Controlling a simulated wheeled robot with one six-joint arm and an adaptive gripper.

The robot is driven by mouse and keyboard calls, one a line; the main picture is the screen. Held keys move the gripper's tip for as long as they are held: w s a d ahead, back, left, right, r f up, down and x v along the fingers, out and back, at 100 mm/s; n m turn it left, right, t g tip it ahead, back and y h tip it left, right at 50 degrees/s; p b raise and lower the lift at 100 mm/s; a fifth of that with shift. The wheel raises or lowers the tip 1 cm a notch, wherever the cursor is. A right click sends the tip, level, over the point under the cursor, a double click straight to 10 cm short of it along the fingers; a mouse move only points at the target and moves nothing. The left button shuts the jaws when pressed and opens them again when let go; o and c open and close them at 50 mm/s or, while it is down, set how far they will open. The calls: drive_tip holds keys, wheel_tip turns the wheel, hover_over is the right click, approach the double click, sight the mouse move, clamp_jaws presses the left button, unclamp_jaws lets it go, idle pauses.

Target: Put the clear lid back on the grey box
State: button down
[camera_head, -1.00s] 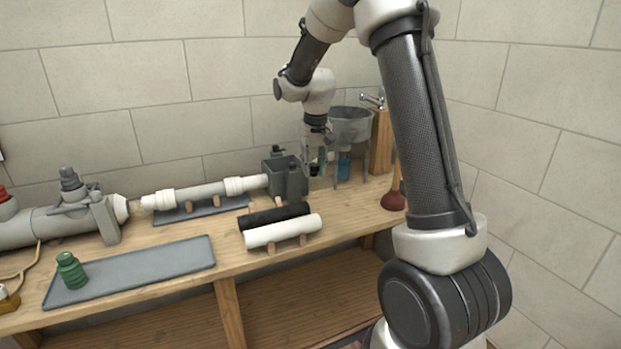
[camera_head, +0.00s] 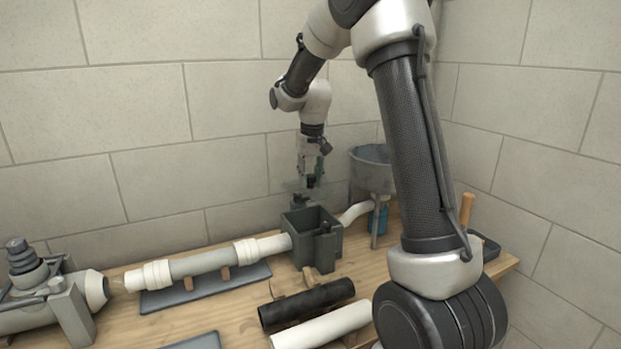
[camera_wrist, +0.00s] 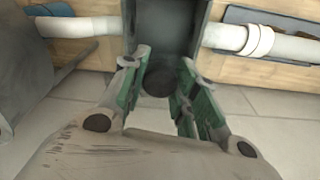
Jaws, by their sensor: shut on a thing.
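The grey box (camera_head: 314,262) stands open at the top on the bench, with pipes joined at its sides. It also shows in the wrist view (camera_wrist: 165,22), below and beyond my fingers. The clear lid (camera_head: 293,185) is a faint see-through plate above the box, apart from it. My gripper (camera_head: 311,178) points down above the box and is shut on the lid's dark knob. In the wrist view the green-padded fingers (camera_wrist: 158,78) flank the round dark knob (camera_wrist: 158,84). The lid's edges are hard to make out there.
A grey basin (camera_head: 371,170) on legs stands just right of the box, with a blue container (camera_head: 378,220) beneath. A white pipe (camera_head: 353,213) runs behind the box. Black (camera_head: 306,302) and white (camera_head: 325,327) tubes lie on supports in front.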

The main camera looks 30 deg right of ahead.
wheel_tip(320, 180, down, 9)
drive_tip(key=shift+r, duration=0.15)
idle(1.0)
drive_tip(key=shift+f, duration=0.45)
idle(0.8)
drive_tip(key=c, duration=1)
unclamp_jaws()
drive_tip(key=shift+c, duration=0.2)
drive_tip(key=r, duration=0.4)
drive_tip(key=s+r, duration=0.1)
drive_tip(key=r, duration=0.7)
drive_tip(key=shift+s+a, duration=0.15)
drive_tip(key=shift+s, duration=0.1)
